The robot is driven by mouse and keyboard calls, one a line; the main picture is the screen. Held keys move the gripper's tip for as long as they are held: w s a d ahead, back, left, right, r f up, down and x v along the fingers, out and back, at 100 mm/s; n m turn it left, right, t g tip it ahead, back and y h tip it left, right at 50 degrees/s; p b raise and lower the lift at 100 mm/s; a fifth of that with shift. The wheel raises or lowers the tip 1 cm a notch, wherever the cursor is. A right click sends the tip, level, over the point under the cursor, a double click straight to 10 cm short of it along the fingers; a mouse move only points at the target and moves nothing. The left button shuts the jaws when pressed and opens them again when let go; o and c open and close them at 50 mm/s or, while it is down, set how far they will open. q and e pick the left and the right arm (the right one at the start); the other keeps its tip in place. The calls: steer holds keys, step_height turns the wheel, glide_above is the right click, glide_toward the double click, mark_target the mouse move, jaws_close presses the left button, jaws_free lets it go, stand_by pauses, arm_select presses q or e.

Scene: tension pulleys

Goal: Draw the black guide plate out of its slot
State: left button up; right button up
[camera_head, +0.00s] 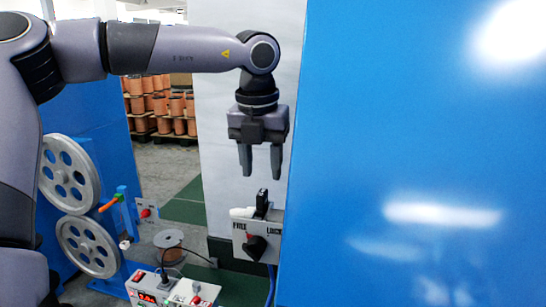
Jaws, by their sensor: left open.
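The black guide plate (262,200) appears as a small dark upright piece standing up from the top of a grey box (240,240). How deep it sits in its slot is hidden. My left gripper (261,172) points straight down above the plate, with its two fingers apart and nothing between them. In the picture the fingertips end a little above the plate's top and look apart from it. My right gripper is not in view.
The grey box carries a black knob (256,246) between FREE and LOCK labels. A large blue panel (420,130) fills the right side. Two grey pulleys (68,172) stand at left. A copper spool (169,246) and a control box with a red display (147,297) are lower down.

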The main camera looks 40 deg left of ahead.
mark_target(262, 192)
arm_select(q)
steer(key=f, duration=0.6)
steer(key=shift+w+a+f, duration=0.2)
steer(key=shift+a+f, duration=0.1)
steer(key=shift+f, duration=0.05)
jaws_close()
